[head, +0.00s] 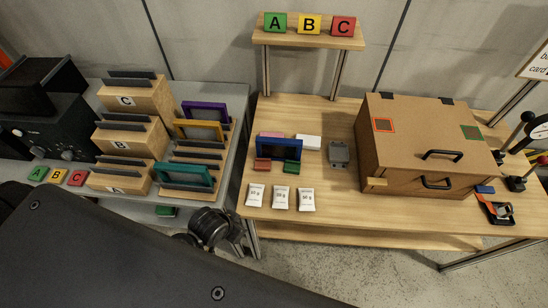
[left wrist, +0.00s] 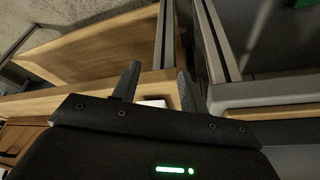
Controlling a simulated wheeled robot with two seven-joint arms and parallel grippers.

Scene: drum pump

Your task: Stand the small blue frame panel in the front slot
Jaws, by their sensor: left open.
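The small blue frame panel (head: 279,149) is on the wooden table, behind a red block and a green block. On the grey table at left, a stepped wooden rack (head: 226,140) holds a purple frame (head: 205,111), a yellow frame (head: 200,129) and a teal frame (head: 184,176) near dark slotted strips. Which strip is the front slot, and whether it is empty, I cannot tell. My left gripper (head: 210,228) is low near the gap between the tables, apart from the blue panel. Its fingers are spread and empty in the left wrist view (left wrist: 158,72). My right gripper is out of view.
Three white packets (head: 281,198) lie along the wooden table's front edge. A large cardboard-coloured box (head: 420,140) stands to the right, with a grey device (head: 339,153) beside it. Wooden blocks marked A, B and C (head: 127,139) stand left of the rack.

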